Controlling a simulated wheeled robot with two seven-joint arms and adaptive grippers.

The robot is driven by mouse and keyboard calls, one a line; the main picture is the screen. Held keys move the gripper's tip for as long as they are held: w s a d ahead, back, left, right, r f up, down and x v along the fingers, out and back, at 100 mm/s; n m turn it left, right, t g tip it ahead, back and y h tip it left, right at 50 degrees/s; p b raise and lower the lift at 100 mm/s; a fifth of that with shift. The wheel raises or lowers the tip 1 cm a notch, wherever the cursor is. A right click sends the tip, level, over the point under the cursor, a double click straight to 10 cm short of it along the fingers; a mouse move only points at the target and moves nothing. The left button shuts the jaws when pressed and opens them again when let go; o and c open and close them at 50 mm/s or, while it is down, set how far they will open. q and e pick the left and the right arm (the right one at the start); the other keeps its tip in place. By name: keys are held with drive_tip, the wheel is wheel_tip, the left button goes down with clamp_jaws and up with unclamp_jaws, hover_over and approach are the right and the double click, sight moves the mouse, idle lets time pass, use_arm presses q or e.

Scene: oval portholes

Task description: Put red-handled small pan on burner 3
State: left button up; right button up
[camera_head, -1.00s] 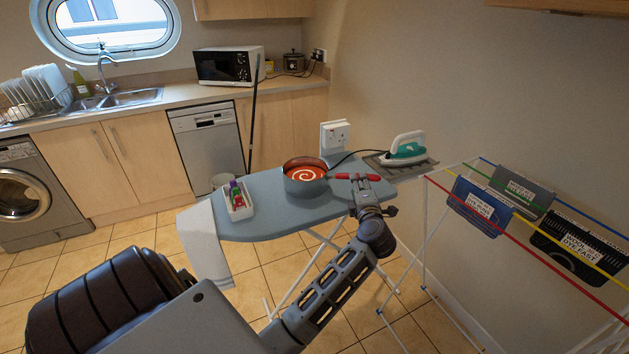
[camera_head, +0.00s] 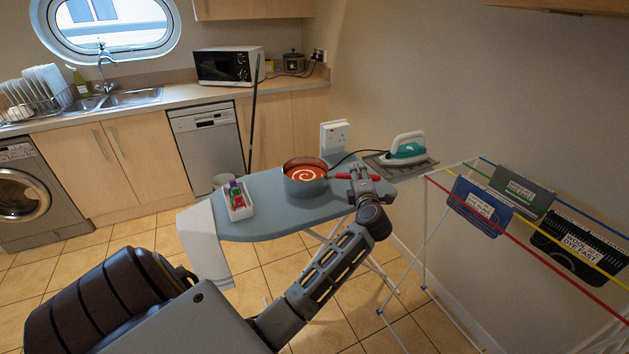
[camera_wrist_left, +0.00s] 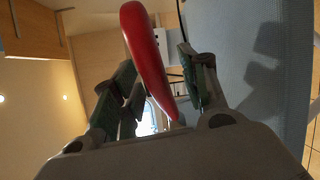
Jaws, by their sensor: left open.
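The small pan (camera_head: 304,186) is grey outside and holds red contents with a pale spiral. It stands upright on the blue-grey ironing board (camera_head: 275,218). Its red handle (camera_head: 343,176) points right. My left gripper (camera_head: 360,175) is over the handle, with red showing on both sides of it. In the left wrist view, the red handle (camera_wrist_left: 146,55) lies between the two parted fingers of my left gripper (camera_wrist_left: 168,85). The gripper is open; finger contact with the handle is unclear. My right gripper is out of view. No burner shows in these views.
A white tray with small coloured items (camera_head: 240,210) sits left of the pan. An iron (camera_head: 406,147) rests on the board's far right end. A drying rack (camera_head: 468,165) with hanging pouches stands right. A counter with a microwave (camera_head: 229,66) is behind.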

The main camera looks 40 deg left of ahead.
use_arm(q)
clamp_jaws()
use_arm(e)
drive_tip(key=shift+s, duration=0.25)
use_arm(q)
drive_tip(key=shift+r, duration=0.15)
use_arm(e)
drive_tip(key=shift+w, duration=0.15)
use_arm(q)
drive_tip(key=shift+r, duration=0.1)
